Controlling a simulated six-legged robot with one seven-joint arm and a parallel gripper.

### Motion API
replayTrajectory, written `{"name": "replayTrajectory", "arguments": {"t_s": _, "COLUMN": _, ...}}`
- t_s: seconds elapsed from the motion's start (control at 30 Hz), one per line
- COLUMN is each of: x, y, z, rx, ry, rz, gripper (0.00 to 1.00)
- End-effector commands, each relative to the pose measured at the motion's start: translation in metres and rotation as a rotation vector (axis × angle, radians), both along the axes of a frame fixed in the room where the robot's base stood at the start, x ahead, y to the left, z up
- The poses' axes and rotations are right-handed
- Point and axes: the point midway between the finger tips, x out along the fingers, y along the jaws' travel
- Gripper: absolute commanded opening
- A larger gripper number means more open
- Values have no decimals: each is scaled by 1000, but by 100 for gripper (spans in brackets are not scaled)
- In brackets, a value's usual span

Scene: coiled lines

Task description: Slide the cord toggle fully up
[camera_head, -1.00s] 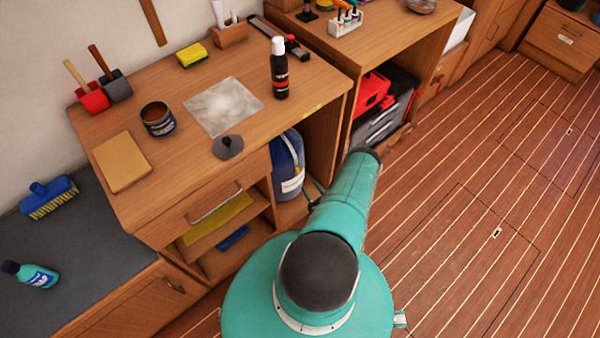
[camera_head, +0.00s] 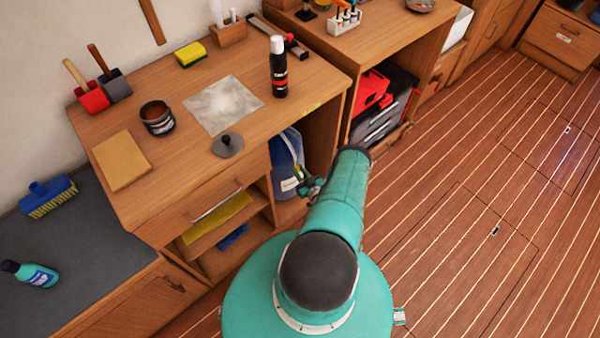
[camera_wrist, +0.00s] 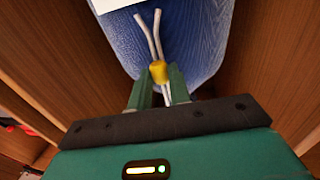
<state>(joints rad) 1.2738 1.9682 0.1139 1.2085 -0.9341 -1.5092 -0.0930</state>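The yellow cord toggle (camera_wrist: 158,72) sits on two pale cords (camera_wrist: 151,38) in front of a blue bag (camera_wrist: 195,45) in the wrist view. The cords spread apart above the toggle, and a cord end hangs below it. My gripper (camera_wrist: 160,82) is open, with its green fingers on either side of the cord and their tips at the toggle's lower part. Firm contact with the toggle does not show. In the head view the blue bag (camera_head: 287,150) stands in the desk's open bay, and my gripper (camera_head: 312,186) is at its lower front; the toggle is too small to make out.
Wooden walls (camera_wrist: 265,70) flank the bag closely on both sides. The desk top (camera_head: 180,165) above holds a black bottle (camera_head: 279,70), a can (camera_head: 157,118) and a grey disc (camera_head: 228,145). The plank floor (camera_head: 480,200) on the right is clear.

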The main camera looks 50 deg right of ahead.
Motion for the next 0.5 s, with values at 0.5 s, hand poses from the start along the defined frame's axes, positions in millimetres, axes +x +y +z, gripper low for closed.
{"name": "replayTrajectory", "arguments": {"t_s": 0.5, "x": 1, "y": -1, "z": 32, "rx": 0, "ry": 0, "rz": 2, "gripper": 0}}
